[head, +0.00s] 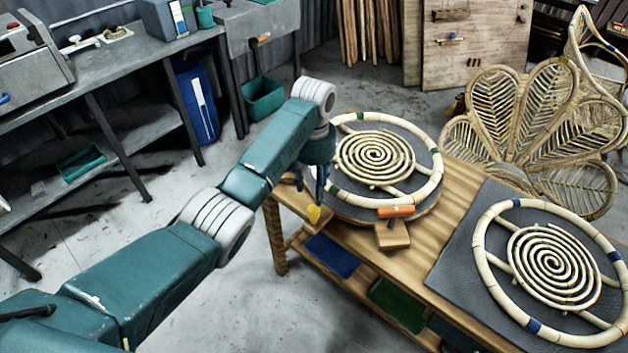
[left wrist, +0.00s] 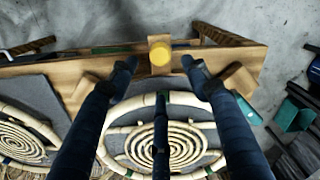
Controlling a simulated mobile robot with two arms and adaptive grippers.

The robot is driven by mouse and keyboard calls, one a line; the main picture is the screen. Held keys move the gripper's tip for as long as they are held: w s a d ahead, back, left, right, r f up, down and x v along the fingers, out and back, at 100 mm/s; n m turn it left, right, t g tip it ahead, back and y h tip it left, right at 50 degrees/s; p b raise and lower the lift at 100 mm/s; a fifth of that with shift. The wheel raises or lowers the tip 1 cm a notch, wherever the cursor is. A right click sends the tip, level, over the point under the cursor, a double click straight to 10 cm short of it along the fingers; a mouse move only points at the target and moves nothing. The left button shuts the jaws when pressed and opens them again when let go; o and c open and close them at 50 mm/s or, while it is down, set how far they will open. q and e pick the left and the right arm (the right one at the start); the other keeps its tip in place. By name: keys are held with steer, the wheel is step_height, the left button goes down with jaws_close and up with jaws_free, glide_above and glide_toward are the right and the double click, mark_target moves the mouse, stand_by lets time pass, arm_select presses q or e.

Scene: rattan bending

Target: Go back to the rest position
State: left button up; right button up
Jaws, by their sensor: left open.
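My left gripper (head: 310,186) hangs over the near left corner of the wooden workbench (head: 455,200), its blue fingers pointing down. A yellow round-topped piece (head: 314,213) is just below the fingertips at the bench edge. It also shows in the left wrist view (left wrist: 160,56), framed between the tips; I cannot tell how far below them it is. My right gripper is in neither view.
A rattan ring with a spiral (head: 341,188) lies beside my gripper, partly hidden by my arm. An orange-handled tool (head: 396,211) is by a wooden block (head: 392,236). A second ring (head: 487,283) lies on a dark mat at right. Open floor (head: 235,300) is left of the bench.

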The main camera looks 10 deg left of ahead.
arm_select(q)
step_height(320, 180, up, 2)
steer(key=shift+r, duration=0.1)
stand_by(0.4)
